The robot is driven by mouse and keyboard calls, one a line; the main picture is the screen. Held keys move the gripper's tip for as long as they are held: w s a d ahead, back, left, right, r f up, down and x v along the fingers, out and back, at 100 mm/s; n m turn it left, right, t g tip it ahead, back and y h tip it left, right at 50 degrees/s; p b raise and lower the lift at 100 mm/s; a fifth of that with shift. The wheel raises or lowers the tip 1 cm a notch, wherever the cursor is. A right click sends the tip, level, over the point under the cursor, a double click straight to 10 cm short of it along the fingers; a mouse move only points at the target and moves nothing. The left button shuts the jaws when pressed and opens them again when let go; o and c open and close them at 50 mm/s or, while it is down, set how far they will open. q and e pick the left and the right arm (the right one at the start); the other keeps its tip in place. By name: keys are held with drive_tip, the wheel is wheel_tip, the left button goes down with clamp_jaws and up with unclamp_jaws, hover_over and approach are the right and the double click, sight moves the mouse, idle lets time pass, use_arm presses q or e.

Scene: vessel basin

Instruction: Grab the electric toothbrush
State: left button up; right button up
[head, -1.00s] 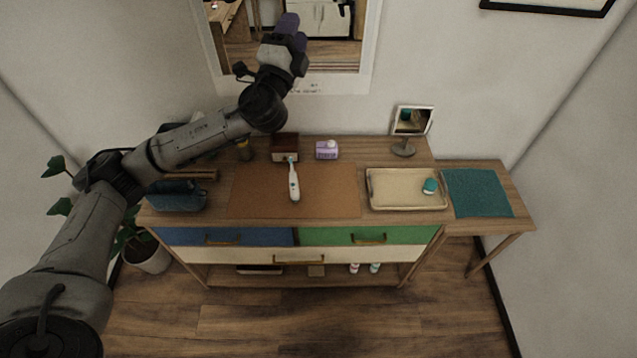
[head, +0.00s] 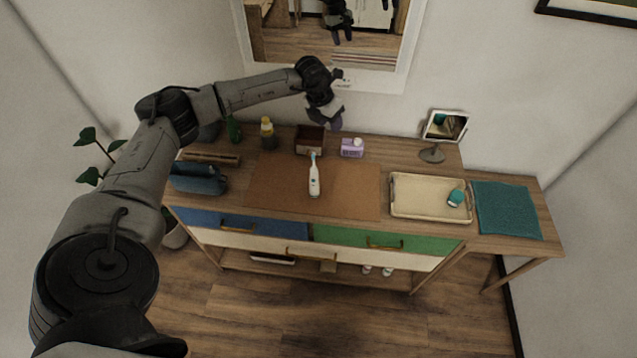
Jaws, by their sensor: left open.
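The electric toothbrush (head: 314,181), white with a light blue head end, lies on the brown mat (head: 352,188) on the wooden dresser. Its head points to the back, near the dark wooden box (head: 309,140). My left gripper (head: 336,122) is open and empty. It hangs above the back of the dresser, behind and slightly right of the toothbrush, apart from it, with its fingers pointing down. My right gripper is not in view.
A purple-and-white box (head: 352,147) and a yellow-topped bottle (head: 267,134) stand at the back. A blue pouch (head: 199,178) is at left. A cream tray (head: 415,210) with a teal item, a tilted mirror (head: 444,127) and a teal cloth (head: 507,210) are at right.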

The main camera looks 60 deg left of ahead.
sight(314, 153)
use_arm(q)
drive_tip(key=s+f+g, duration=0.1)
drive_tip(key=f, duration=0.2)
drive_tip(key=s+f+n+g+p, duration=0.1)
drive_tip(key=s+f, duration=0.1)
drive_tip(key=f, duration=0.1)
drive_tip(key=s+a+f+g+p, duration=0.1)
drive_tip(key=f, duration=0.2)
drive_tip(key=shift+s+f+y, duration=0.1)
drive_tip(key=shift+s+y, duration=0.2)
drive_tip(key=shift+y, duration=0.1)
drive_tip(key=shift+f+p, duration=0.4)
wheel_tip(314, 153, down, 3)
drive_tip(key=shift+a+f+p, duration=0.15)
drive_tip(key=shift+p, duration=0.5)
drive_tip(key=shift+f, duration=0.6)
clamp_jaws()
